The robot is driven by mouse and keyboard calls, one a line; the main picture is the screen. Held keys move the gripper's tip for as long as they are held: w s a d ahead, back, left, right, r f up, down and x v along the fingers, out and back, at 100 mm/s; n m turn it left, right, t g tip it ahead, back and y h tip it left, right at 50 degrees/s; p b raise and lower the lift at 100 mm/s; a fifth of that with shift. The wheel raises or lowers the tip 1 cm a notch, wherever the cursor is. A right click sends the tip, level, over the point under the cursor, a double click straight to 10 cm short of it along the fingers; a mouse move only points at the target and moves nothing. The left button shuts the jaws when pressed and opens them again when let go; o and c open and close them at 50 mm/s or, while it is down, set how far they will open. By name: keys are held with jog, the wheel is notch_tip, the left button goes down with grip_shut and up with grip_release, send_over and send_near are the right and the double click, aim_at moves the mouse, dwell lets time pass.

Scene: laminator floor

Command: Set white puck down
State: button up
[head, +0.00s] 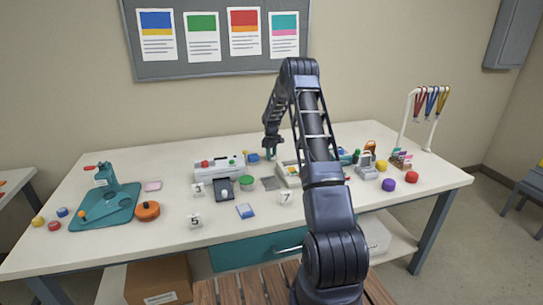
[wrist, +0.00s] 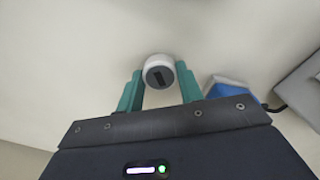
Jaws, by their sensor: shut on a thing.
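The white puck (wrist: 158,62) shows in the wrist view as a short white cylinder with a grey face and a dark rectangular mark. My gripper (wrist: 158,74) is shut on it, with one teal finger on each side. The white tabletop lies behind the puck; I cannot tell whether the puck touches it. In the head view my gripper (head: 271,152) points down over the back middle of the table (head: 105,235), and the puck cannot be made out there.
A blue thing (wrist: 232,90) is right of the fingers in the wrist view. In the head view, a white and grey machine (head: 218,168) stands left of my gripper, with a green round container (head: 247,182) in front. A medal rack (head: 405,118) stands at right.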

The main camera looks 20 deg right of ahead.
jog(key=shift+f, duration=0.1)
jog(key=o, duration=1)
